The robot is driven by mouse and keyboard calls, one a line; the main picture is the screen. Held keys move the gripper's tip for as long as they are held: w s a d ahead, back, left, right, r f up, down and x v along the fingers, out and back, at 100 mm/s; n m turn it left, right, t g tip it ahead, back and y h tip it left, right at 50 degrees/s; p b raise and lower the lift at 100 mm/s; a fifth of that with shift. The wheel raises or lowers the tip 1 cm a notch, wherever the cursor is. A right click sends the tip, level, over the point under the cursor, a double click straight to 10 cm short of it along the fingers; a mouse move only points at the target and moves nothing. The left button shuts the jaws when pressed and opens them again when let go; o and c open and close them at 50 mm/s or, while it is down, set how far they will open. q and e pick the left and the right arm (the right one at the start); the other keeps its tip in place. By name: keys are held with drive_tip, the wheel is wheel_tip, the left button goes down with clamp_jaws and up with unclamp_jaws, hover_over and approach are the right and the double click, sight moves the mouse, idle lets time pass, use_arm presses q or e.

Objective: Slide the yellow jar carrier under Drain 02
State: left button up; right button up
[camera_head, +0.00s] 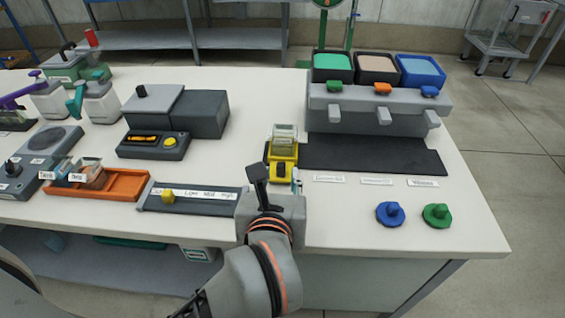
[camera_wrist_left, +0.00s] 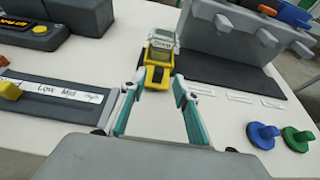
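The yellow jar carrier (camera_head: 283,160) stands upright on the table with a clear jar in it, at the left end of a dark mat (camera_head: 375,154). It also shows in the left wrist view (camera_wrist_left: 157,74). A grey block (camera_head: 380,105) with three spouts overhangs the mat; I cannot tell surely which spout is Drain 02, as the labels are too small to read. My left gripper (camera_head: 277,178) is just in front of the carrier. In the left wrist view its teal fingers (camera_wrist_left: 157,84) are apart, with the carrier at and beyond their tips. My right gripper is out of view.
Green, orange and blue knobs sit on the spout block below three bins (camera_head: 376,68). Blue (camera_head: 390,213) and green (camera_head: 437,215) round pieces stand at front right. A slider panel (camera_head: 190,197) and orange tray (camera_head: 125,185) lie left. The mat under the spouts looks clear.

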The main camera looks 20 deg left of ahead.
sight(281, 167)
use_arm(q)
drive_tip(key=b+x, duration=0.1)
drive_tip(key=x, duration=0.4)
drive_tip(key=shift+w+a+f, duration=0.1)
drive_tip(key=shift+f, duration=0.15)
drive_tip(key=shift+w+a, duration=0.15)
drive_tip(key=shift+w, duration=0.45)
clamp_jaws()
